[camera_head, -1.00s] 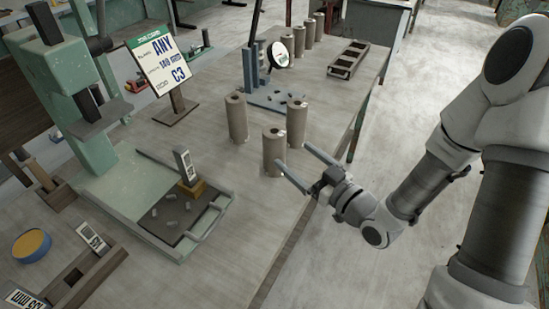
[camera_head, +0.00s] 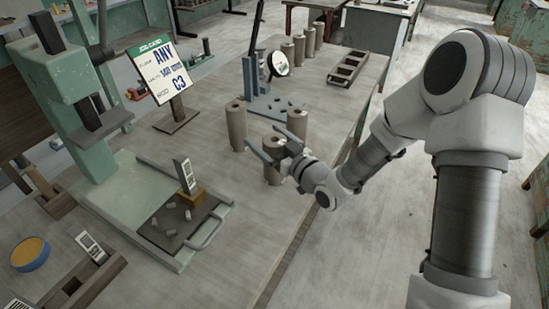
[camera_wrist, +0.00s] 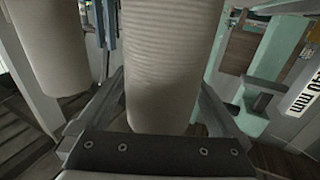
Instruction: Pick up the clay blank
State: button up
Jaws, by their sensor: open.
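The clay blanks are tall beige cylinders with a hole in the top. Three stand upright close together on the table: a left one (camera_head: 237,125), a back right one (camera_head: 297,122) and a front one (camera_head: 272,174). My gripper (camera_head: 274,147) is open at the front blank, with its fingers hiding part of it. In the wrist view, a blank (camera_wrist: 172,60) stands between the two open fingers (camera_wrist: 158,105), with a visible gap at its sides. Another blank (camera_wrist: 45,45) stands just outside the left finger. Contact with the fingers cannot be told.
Several more cylinders (camera_head: 299,48) stand in a row farther back, near a dark slotted rack (camera_head: 347,72). A blue stand (camera_head: 262,105) is behind the blanks. A green press (camera_head: 75,95), a job card (camera_head: 160,71) and a tray (camera_head: 180,222) lie left. Table space in front is clear.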

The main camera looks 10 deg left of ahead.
grip_shut()
jog(key=shift+r, duration=0.1)
dwell(0.4)
